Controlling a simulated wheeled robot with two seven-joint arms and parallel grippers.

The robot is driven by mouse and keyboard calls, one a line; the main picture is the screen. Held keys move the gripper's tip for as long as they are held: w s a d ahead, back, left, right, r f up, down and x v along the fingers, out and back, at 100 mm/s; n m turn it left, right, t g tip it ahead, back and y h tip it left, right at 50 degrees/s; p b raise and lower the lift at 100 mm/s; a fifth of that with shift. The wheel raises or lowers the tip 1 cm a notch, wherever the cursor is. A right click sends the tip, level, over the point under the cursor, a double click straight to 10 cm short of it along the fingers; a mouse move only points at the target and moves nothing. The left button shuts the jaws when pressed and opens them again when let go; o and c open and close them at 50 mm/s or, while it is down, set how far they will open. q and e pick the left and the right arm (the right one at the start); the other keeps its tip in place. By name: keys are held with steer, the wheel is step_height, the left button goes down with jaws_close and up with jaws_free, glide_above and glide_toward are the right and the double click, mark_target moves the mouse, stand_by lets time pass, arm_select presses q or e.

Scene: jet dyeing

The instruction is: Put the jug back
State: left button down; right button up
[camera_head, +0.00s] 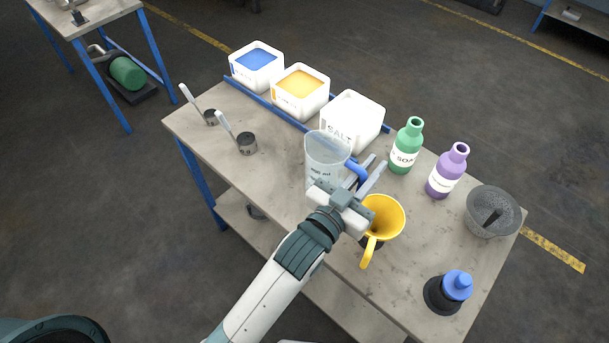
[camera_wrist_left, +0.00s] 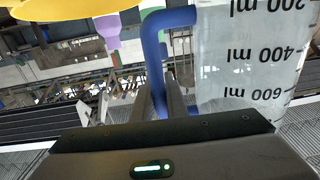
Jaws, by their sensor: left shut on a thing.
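A clear measuring jug (camera_head: 324,155) with a blue handle (camera_head: 356,171) is over the middle of the table in the head view. My left gripper (camera_head: 370,178) is shut on the blue handle. In the left wrist view the jug (camera_wrist_left: 245,55) shows its printed millilitre scale, and the blue handle (camera_wrist_left: 155,60) runs down between my fingers (camera_wrist_left: 160,98). The jug looks about upright; I cannot tell whether its base touches the table. It looks empty. My right gripper is not in view.
A yellow funnel (camera_head: 385,215) stands just right of my gripper. White tubs, including the salt tub (camera_head: 352,120), line the back. Green (camera_head: 407,146) and purple (camera_head: 447,171) bottles, a grey bucket (camera_head: 492,212) and a blue-topped black object (camera_head: 448,292) stand right. Scoops (camera_head: 247,143) lie left.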

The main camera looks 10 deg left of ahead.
arm_select(q)
steer(key=d, duration=0.2)
steer(key=shift+s+d+r+m+h, duration=0.2)
steer(key=shift+d+m+h, duration=0.1)
steer(key=shift+d+h, duration=0.1)
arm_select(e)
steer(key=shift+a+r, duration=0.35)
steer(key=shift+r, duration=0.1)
arm_select(q)
steer(key=shift+w+a+f, duration=0.1)
steer(key=shift+f, duration=0.05)
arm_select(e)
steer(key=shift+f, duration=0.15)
arm_select(q)
steer(key=w+a+f+b, duration=0.6)
steer(key=w+a+b, duration=0.2)
steer(key=shift+a+f, duration=0.2)
steer(key=shift+f, duration=0.2)
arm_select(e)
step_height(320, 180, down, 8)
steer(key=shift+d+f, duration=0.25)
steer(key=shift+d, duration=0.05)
